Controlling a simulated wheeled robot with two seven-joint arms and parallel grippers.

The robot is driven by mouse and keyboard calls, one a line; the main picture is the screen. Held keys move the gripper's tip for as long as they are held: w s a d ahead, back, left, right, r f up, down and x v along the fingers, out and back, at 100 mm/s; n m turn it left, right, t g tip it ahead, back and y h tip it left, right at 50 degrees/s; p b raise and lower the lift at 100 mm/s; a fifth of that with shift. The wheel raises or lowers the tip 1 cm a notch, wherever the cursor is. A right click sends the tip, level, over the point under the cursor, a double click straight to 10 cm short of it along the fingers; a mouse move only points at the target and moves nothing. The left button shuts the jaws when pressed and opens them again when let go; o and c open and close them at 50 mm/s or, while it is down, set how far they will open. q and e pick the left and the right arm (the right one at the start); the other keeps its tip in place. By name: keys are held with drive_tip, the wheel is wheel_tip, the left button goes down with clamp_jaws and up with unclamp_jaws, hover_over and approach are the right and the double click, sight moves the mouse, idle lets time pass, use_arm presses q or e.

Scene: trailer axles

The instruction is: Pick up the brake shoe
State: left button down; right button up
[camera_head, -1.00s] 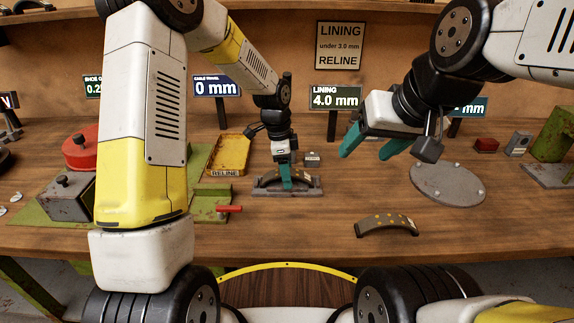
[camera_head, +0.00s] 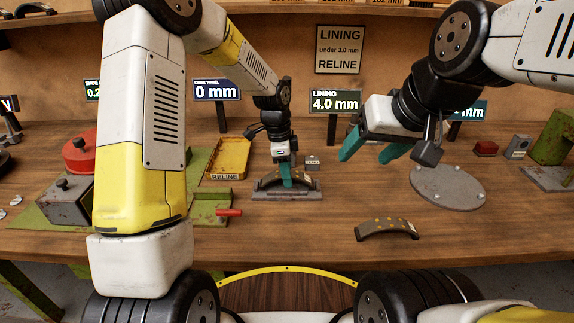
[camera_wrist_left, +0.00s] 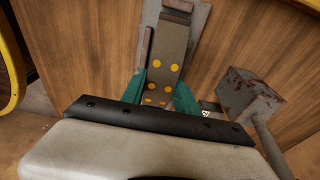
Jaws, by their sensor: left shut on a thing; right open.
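A curved grey brake shoe (camera_head: 268,182) with yellow-orange dots sits on a grey metal fixture plate (camera_head: 262,196) in the middle of the bench. My left gripper (camera_head: 286,180) is shut on this shoe from above; in the left wrist view its teal fingers stand on both sides of the dotted shoe (camera_wrist_left: 173,62). The shoe still appears to be at the plate. A second brake shoe (camera_head: 387,229) with similar dots lies loose on the bench nearer the front. My right gripper (camera_head: 370,150) is open and empty, above the bench to the right.
A yellow tray (camera_head: 229,158) marked RELINE stands left of the fixture. A round grey disc (camera_head: 448,187) lies at right. The LINING display (camera_head: 336,99) reads 4.0 mm behind the fixture. A red-handled green device (camera_head: 229,212) is left of the plate.

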use_arm(q)
wheel_tip(320, 180, up, 3)
drive_tip(key=shift+s+r, duration=0.1)
drive_tip(key=shift+s, duration=0.05)
drive_tip(key=s+r, duration=0.1)
drive_tip(key=s, duration=1.4)
drive_tip(key=shift+s, duration=0.35)
drive_tip(key=shift+r, duration=0.1)
